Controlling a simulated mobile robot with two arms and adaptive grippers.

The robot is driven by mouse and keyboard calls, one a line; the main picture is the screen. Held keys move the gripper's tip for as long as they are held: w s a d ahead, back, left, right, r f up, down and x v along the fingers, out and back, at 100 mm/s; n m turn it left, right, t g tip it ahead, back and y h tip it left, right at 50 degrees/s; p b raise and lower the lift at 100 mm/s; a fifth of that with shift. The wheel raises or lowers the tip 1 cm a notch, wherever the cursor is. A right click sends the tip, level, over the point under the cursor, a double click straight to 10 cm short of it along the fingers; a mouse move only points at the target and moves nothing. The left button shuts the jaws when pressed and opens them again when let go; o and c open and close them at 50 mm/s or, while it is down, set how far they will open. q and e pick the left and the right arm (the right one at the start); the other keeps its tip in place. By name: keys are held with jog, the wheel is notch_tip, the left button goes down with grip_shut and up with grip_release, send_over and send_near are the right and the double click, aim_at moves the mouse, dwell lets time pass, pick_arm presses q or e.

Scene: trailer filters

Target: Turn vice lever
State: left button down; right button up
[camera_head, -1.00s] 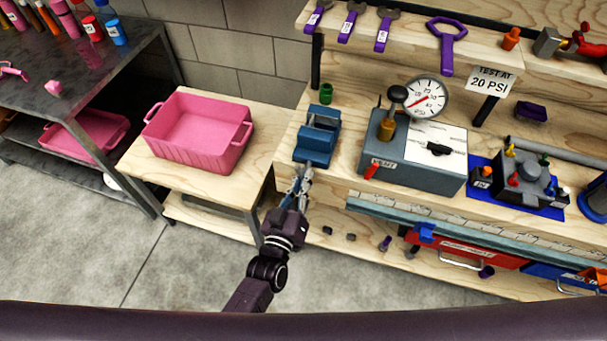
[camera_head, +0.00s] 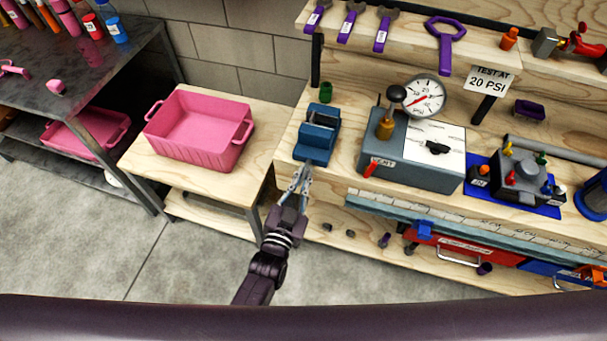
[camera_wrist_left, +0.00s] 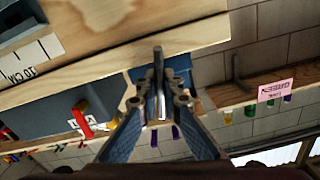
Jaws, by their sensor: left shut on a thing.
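The blue vice (camera_head: 319,133) stands at the left front edge of the wooden workbench. My left gripper (camera_head: 302,175) is at the front of the vice, just off the bench edge. In the left wrist view its fingertips (camera_wrist_left: 160,108) close around the grey metal vice lever (camera_wrist_left: 158,72). Part of the blue vice body (camera_wrist_left: 180,68) shows behind the lever. In the head view the fingers largely hide the lever. My right gripper is not in view.
A grey test box (camera_head: 412,160) with a pressure gauge (camera_head: 424,96) stands right of the vice. A pink bin (camera_head: 198,135) sits on a lower wooden table to the left. A green cylinder (camera_head: 326,91) stands behind the vice. Open floor lies in front.

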pick_arm(q)
jog(key=shift+f, duration=0.1)
dwell(0.4)
jog(key=c, duration=2.1)
grip_release()
jog(key=shift+s, duration=0.1)
jog(key=v, duration=1.2)
